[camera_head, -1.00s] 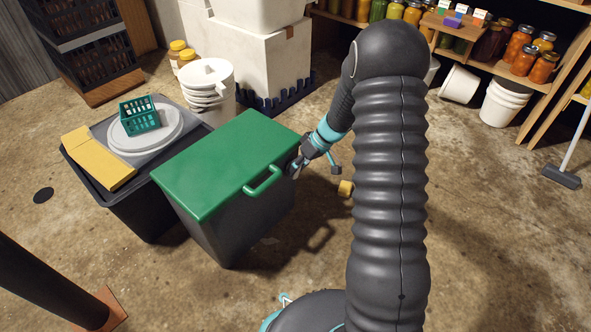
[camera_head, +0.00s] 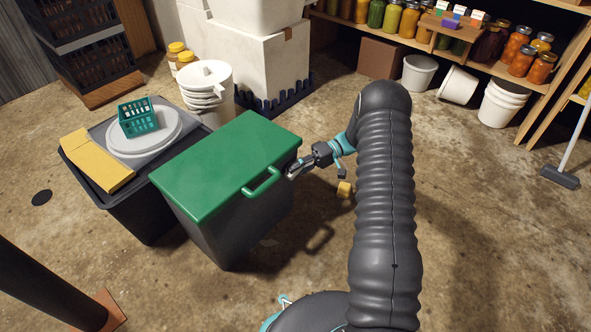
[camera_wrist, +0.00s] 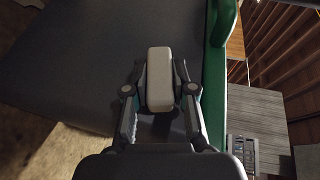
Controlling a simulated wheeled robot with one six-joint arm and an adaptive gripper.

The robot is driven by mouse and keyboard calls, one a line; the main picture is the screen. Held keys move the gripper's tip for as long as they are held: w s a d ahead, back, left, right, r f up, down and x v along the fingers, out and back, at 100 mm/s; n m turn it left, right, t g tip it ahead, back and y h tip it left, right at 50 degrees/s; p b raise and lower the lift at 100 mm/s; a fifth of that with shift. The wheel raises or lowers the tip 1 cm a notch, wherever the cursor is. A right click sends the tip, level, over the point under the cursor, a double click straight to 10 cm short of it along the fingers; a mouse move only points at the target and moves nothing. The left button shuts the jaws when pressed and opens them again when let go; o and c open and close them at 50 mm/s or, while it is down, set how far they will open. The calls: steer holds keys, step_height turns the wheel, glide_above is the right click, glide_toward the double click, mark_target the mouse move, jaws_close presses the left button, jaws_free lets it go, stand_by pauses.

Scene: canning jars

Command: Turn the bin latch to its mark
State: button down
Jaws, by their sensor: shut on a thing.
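The bin (camera_head: 235,220) is dark grey with a green lid (camera_head: 225,165) that lies shut and has a green loop handle at its front edge. My gripper (camera_head: 293,174) is at the bin's right side, just below the lid. In the wrist view, my gripper (camera_wrist: 160,68) has a finger on each side of a pale, rounded latch (camera_wrist: 160,85) and is shut on it. The bin's dark wall (camera_wrist: 70,70) lies behind the latch, with the green lid edge to the right. In the head view my gripper hides the latch. I cannot make out the mark.
A dark tub (camera_head: 140,205) with a grey lid, yellow board (camera_head: 98,160) and teal basket (camera_head: 138,118) stands left of the bin. Stacked white pails (camera_head: 207,90) are behind. The floor in front is clear.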

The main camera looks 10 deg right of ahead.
mark_target(303, 168)
steer(key=shift+f+m+g+y, duration=0.1)
steer(key=shift+m+g+y, duration=0.3)
steer(key=shift+y, duration=0.5)
steer(key=c, duration=1)
jaws_free()
steer(key=shift+a, duration=0.1)
steer(key=shift+o, duration=0.2)
steer(key=v, duration=0.7)
steer(key=shift+d+f, duration=0.15)
steer(key=shift+d, duration=0.2)
steer(key=shift+m+y, duration=0.3)
